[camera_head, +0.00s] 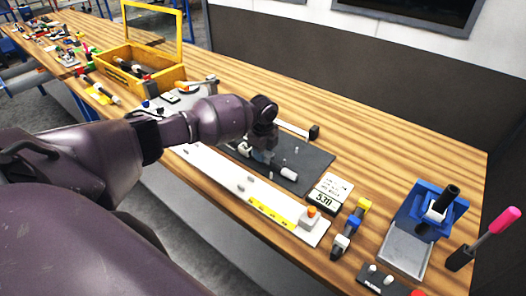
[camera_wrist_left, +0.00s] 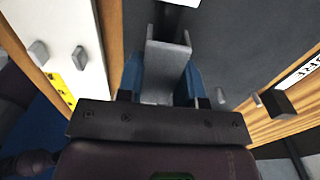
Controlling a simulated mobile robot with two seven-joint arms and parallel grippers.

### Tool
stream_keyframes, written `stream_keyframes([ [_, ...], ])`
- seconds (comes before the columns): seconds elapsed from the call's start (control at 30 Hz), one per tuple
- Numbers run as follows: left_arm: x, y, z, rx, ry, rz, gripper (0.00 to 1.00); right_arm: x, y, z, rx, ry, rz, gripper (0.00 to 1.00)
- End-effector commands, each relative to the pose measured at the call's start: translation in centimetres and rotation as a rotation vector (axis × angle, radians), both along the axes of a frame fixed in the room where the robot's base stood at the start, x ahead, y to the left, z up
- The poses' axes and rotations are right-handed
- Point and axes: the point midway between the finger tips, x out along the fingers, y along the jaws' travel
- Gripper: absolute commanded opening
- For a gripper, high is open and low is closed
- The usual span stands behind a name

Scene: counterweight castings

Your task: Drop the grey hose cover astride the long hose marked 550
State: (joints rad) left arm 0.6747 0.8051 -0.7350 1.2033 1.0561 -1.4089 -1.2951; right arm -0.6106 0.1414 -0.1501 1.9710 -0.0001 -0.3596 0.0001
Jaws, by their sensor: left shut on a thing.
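My left gripper (camera_head: 262,150) is over the dark mat in the head view. In the left wrist view its blue fingers (camera_wrist_left: 162,82) are shut on a grey U-shaped channel (camera_wrist_left: 166,58), which looks like the hose cover. The channel's open side shows between its two walls, and part of it is hidden by the gripper. In the head view my wrist hides most of the channel. I cannot make out a hose marked 550 in either view. My right gripper is in neither view.
The dark mat (camera_head: 312,160) carries a short pale cylinder (camera_head: 289,174). A white board (camera_head: 225,178) with a yellow scale lies in front. A number card (camera_head: 326,196), a blue stand (camera_head: 424,208) and a pink-handled tool (camera_head: 494,228) are at right. A yellow crate (camera_head: 168,78) stands behind.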

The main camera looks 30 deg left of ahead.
Motion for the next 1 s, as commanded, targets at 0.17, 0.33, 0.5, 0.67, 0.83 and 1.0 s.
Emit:
stream_keyframes([
  [0.17,0.0,0.0,-0.2,0.000,0.000,0.000,0.21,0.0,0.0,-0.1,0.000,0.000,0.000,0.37],
  [0.33,0.0,0.0,-0.4,0.000,0.000,0.000,0.21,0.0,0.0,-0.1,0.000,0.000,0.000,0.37],
  [0.5,0.0,0.0,-0.6,0.000,0.000,0.000,0.21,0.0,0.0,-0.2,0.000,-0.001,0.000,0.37],
  [0.67,0.0,0.0,-0.8,0.000,0.000,0.000,0.21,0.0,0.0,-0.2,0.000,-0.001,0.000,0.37],
  [0.83,0.0,0.0,-1.1,0.000,0.000,0.000,0.21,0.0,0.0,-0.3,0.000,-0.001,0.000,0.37],
  [1.0,0.0,0.0,-1.3,0.001,0.000,0.000,0.21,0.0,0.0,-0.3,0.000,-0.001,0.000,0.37],
])
